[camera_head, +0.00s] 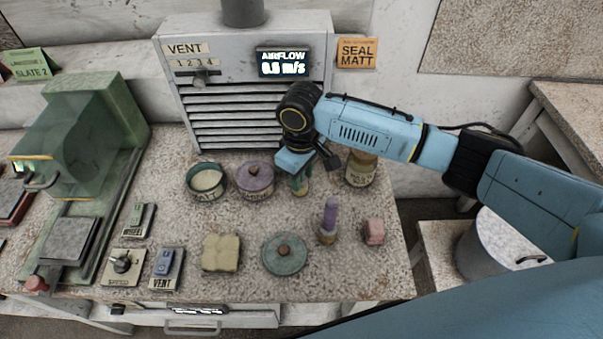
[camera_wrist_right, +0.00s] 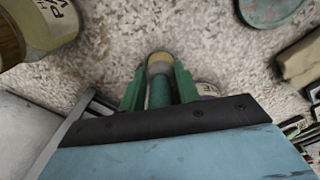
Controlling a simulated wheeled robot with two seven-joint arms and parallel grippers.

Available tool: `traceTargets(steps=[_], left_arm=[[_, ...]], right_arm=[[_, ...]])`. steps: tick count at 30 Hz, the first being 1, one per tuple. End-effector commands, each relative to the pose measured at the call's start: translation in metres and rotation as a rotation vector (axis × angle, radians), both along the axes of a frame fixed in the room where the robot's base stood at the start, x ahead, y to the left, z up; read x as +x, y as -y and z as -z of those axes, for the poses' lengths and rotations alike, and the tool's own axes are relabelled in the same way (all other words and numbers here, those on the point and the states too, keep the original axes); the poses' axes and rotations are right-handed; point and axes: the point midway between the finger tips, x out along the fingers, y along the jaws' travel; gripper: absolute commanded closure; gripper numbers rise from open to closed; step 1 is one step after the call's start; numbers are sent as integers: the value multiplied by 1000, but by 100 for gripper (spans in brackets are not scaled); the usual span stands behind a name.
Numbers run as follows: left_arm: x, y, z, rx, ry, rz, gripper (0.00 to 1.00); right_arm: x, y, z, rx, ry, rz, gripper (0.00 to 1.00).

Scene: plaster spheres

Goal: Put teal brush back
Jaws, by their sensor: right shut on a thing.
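My right gripper (camera_head: 301,181) points down at the back of the bench, between the purple pot and the labelled jar. In the right wrist view its green fingers (camera_wrist_right: 159,88) are shut on the teal brush (camera_wrist_right: 160,95). The brush's teal handle lies between the fingers and its pale tan end (camera_wrist_right: 159,61) shows beyond them. In the head view the gripper mostly hides the brush. I cannot tell whether the brush touches the bench. A purple brush (camera_head: 330,218) stands upright on the bench, nearer the front. My left gripper is not in view.
An open teal pot (camera_head: 194,194) and a lidded purple pot (camera_head: 255,182) stand left of the gripper; a labelled jar (camera_head: 361,169) stands right. A teal lid (camera_head: 285,256), a sponge (camera_head: 221,253) and a pink block (camera_head: 373,232) lie in front. The vent (camera_head: 238,127) stands behind.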

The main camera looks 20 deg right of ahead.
Motion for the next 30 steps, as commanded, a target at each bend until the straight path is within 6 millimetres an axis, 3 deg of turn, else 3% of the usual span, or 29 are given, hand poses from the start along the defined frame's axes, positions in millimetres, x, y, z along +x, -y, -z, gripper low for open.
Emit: traceTargets(steps=[4, 5, 9, 20, 30], left_arm=[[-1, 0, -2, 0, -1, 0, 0], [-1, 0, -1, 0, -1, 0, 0], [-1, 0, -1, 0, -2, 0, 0], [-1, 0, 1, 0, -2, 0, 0], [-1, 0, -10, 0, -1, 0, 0]], right_arm=[[0, -1, 3, 1, 0, 1, 91], [0, 0, 3, 1, 0, 0, 64], [0, 0, 3, 1, 0, 0, 46], [0, 0, -2, 0, 1, 0, 46], [2, -1, -68, 2, 3, -1, 46]])
